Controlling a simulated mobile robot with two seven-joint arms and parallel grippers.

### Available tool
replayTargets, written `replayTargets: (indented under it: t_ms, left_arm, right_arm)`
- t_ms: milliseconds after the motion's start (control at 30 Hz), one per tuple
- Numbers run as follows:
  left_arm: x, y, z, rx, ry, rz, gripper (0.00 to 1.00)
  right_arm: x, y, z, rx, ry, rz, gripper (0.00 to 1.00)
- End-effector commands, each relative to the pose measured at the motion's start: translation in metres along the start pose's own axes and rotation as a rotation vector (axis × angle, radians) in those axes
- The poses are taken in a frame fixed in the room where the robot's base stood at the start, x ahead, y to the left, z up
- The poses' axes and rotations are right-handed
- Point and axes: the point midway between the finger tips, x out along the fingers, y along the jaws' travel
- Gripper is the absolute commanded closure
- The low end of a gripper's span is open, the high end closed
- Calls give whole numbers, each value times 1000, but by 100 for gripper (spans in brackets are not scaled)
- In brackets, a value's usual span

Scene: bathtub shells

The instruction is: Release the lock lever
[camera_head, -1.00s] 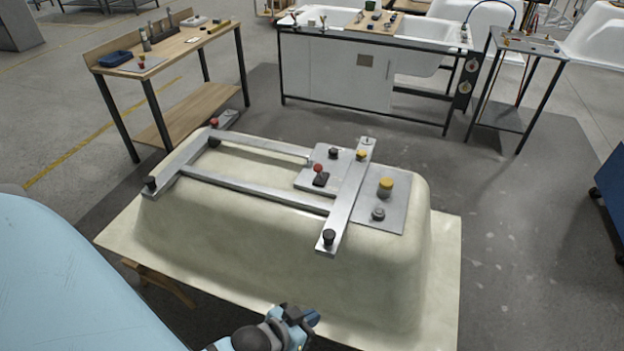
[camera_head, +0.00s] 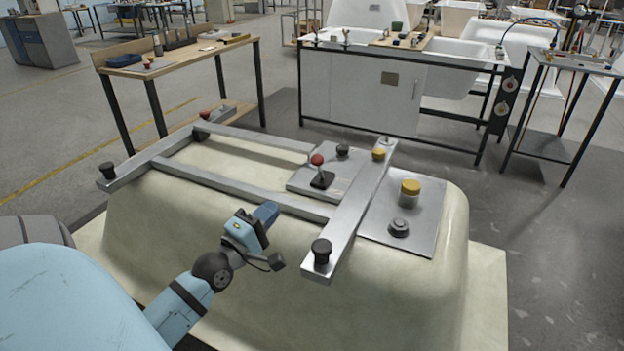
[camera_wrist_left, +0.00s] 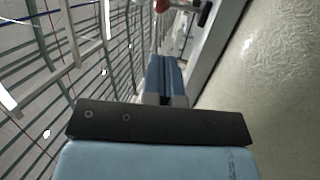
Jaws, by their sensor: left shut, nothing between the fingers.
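The lock lever appears to be the small lever with a red knob (camera_head: 317,160) on a black base, standing upright on a metal plate (camera_head: 302,183) on the upturned tub shell. My left gripper (camera_head: 268,212) is shut and empty. In the head view it shows in front of the near rail of the metal frame, to the lower left of the lever, apart from it. In the left wrist view the closed blue fingers (camera_wrist_left: 165,78) point towards a red knob (camera_wrist_left: 162,5), cut off by the top edge. My right gripper is not in view.
The frame's near rail (camera_head: 240,190) and crossbar (camera_head: 350,212), with black end knobs, lie around the lever. A yellow-capped knob (camera_head: 410,188) and a dark knob (camera_head: 398,228) stand on the right plate. A workbench (camera_head: 185,55) and a sink unit stand behind.

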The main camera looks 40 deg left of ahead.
Motion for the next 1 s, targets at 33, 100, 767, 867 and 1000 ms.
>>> replayTargets:
  t_ms: [33, 100, 767, 867, 1000]
  left_arm:
    - [0, 1, 0, 0, 0, 0, 100]
    - [0, 1, 0, 1, 0, -1, 100]
    - [72, 0, 0, 2, 0, 2, 100]
    - [91, 0, 0, 2, 0, 2, 100]
    - [114, -1, 0, 3, 0, 0, 100]
  right_arm:
    - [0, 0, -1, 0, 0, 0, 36]
    - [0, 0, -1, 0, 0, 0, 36]
    - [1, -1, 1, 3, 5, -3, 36]
    - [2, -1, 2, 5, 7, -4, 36]
    - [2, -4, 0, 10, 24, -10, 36]
